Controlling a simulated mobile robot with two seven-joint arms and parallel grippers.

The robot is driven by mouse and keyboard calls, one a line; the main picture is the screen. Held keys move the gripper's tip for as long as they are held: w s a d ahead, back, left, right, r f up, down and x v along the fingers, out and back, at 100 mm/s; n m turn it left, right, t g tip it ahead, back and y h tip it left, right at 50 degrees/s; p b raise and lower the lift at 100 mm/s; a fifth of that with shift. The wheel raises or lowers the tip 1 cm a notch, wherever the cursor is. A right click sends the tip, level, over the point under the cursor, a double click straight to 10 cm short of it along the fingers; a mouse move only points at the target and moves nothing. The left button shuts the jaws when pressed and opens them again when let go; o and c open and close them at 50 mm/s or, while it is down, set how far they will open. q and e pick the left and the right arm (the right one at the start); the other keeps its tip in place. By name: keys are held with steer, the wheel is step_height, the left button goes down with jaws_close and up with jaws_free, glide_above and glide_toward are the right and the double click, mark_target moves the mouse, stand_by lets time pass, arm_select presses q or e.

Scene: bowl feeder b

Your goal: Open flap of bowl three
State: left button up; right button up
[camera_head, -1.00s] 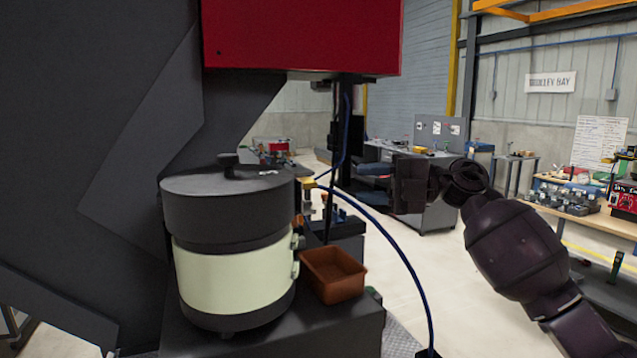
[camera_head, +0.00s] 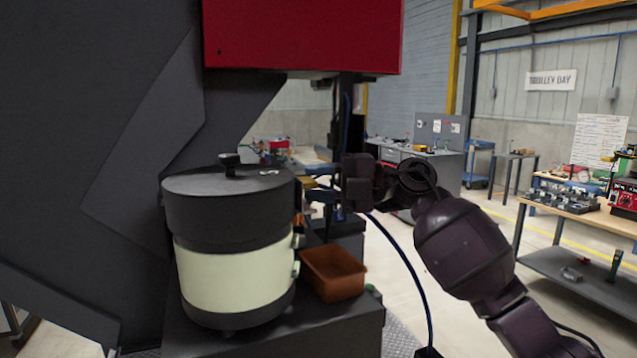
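The bowl feeder stands at centre left, with a dark round lid (camera_head: 228,183) on a dark upper drum (camera_head: 225,220). A cream band (camera_head: 235,272) runs below it. A black knob (camera_head: 230,162) and a small pale metal piece (camera_head: 270,172) sit on the lid. I cannot make out a separate flap, or whether one is open. My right gripper (camera_head: 325,185) is just right of the drum near lid height, pointing left. A gap seems to show between it and the drum. Its dark fingers blend with clutter behind, so their opening is unclear. My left gripper is not in view.
A brown open bin (camera_head: 333,273) sits right of the bowl on the dark stand (camera_head: 345,325). A red housing (camera_head: 300,38) hangs above. A blue cable (camera_head: 408,262) curves down below my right arm. Workbenches (camera_head: 575,205) stand far back right.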

jaws_close()
steer(key=shift+d, duration=0.1)
steer(key=m+y, duration=0.1)
steer(key=y, duration=0.1)
steer(key=d+f+m+t+y, duration=0.1)
steer(key=y, duration=0.1)
steer(key=m+t+y, duration=0.1)
steer(key=y, duration=0.1)
steer(key=shift+w+d+f+m, duration=0.35)
steer(key=shift+d+f+m, duration=0.05)
stand_by(0.4)
